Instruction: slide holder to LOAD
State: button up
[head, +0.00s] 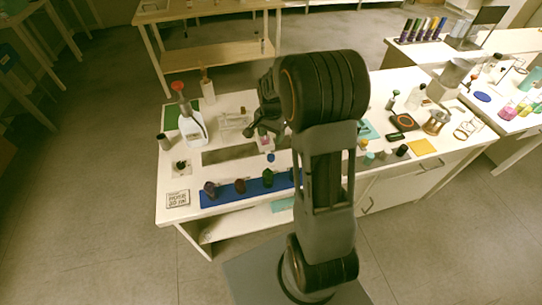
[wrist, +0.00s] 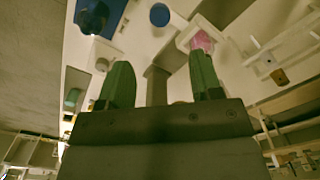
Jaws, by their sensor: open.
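A small white holder with a pink piece in it (head: 266,143) stands on the near table, right of a dark recessed strip (head: 230,153). It also shows in the wrist view (wrist: 184,40), close to the tip of the right finger; I cannot tell whether they touch. My gripper (head: 263,130) is above the table beside the holder. In the wrist view its green fingers (wrist: 160,66) are spread, with nothing seen held between them. My arm hides part of the table to the right. I can read no LOAD mark in either view.
A blue mat (head: 222,196) with several dark bottles lies along the front edge. A white device with a red knob (head: 196,128) stands at the left, near a printed card (head: 178,198). A small blue-topped item (head: 271,157) is near the holder. Bare tabletop shows between them.

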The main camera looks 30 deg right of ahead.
aim_at(271, 156)
notch_tip(271, 156, down, 11)
jog(key=shift+f, duration=0.2)
dwell(0.3)
jog(key=shift+c, duration=0.3)
grip_shut()
